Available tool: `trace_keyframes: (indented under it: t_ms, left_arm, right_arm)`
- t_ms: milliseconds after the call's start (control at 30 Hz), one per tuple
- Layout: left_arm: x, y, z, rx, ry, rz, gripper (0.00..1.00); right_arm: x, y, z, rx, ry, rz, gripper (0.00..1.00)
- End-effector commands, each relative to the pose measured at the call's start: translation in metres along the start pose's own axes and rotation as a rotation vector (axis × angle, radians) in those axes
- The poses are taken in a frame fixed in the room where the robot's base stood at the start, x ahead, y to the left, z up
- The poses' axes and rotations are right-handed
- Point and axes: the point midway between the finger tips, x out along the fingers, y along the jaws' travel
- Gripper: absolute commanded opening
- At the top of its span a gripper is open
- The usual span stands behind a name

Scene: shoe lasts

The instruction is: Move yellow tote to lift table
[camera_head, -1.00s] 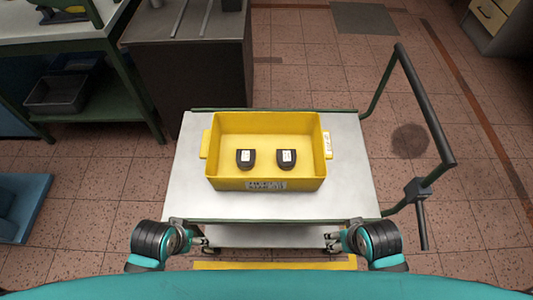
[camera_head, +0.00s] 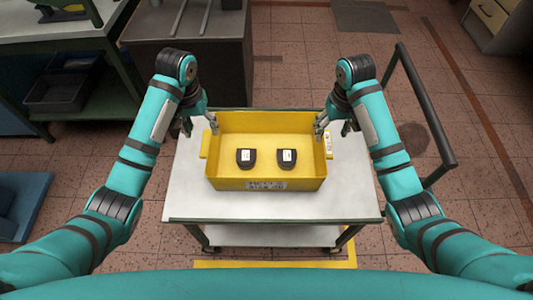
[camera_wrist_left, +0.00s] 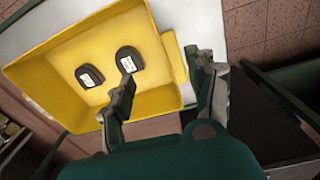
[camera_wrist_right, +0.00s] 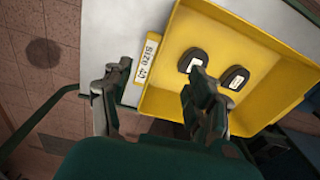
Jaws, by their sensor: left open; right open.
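The yellow tote (camera_head: 265,184) stands on the white top of a wheeled cart (camera_head: 350,200). Two dark shoe lasts with white labels, a left one (camera_head: 245,158) and a right one (camera_head: 286,159), lie inside it. My left gripper (camera_head: 199,133) is open and empty at the tote's left end, near the handle; the left wrist view shows its fingers (camera_wrist_left: 165,95) spread near the tote's wall. My right gripper (camera_head: 326,127) is open at the right end, near the handle with a size label (camera_wrist_right: 147,58). I cannot tell whether the fingers touch the tote.
The cart has a dark push handle (camera_head: 425,105) on its right. A dark cabinet (camera_head: 195,65) stands behind the cart at the left. A green-framed bench (camera_head: 60,40) with dark bins is at the far left. Tiled floor is open at the right.

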Motion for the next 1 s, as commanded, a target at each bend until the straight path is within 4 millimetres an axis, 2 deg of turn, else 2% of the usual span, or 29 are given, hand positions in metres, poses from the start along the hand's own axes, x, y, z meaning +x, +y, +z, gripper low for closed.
trace_keyframes:
  t_ms: [33,100,200,300,567,767,1000]
  left_arm:
    - [-0.017,-0.005,-0.015,-0.02,-0.009,-0.011,0.58]
    - [-0.031,-0.01,-0.027,-0.04,-0.025,-0.019,0.58]
    - [-0.045,-0.014,-0.036,-0.061,-0.037,-0.026,0.58]
    - [-0.05,-0.016,-0.039,-0.068,-0.044,-0.028,0.58]
    - [-0.05,-0.016,-0.039,-0.068,-0.042,-0.027,0.58]
    - [-0.043,-0.015,-0.039,-0.069,-0.041,-0.025,0.58]
    - [-0.018,-0.015,-0.037,-0.068,-0.044,-0.024,0.58]
  right_arm:
    - [-0.015,0.004,-0.016,0.017,-0.009,0.009,0.59]
    - [-0.029,0.008,-0.028,0.037,-0.025,0.016,0.59]
    - [-0.042,0.012,-0.037,0.055,-0.038,0.023,0.59]
    - [-0.046,0.013,-0.04,0.061,-0.044,0.024,0.59]
    - [-0.046,0.013,-0.04,0.061,-0.042,0.024,0.59]
    - [-0.041,0.01,-0.042,0.061,-0.035,0.017,0.59]
    - [-0.014,0.009,-0.037,0.061,-0.048,0.014,0.59]
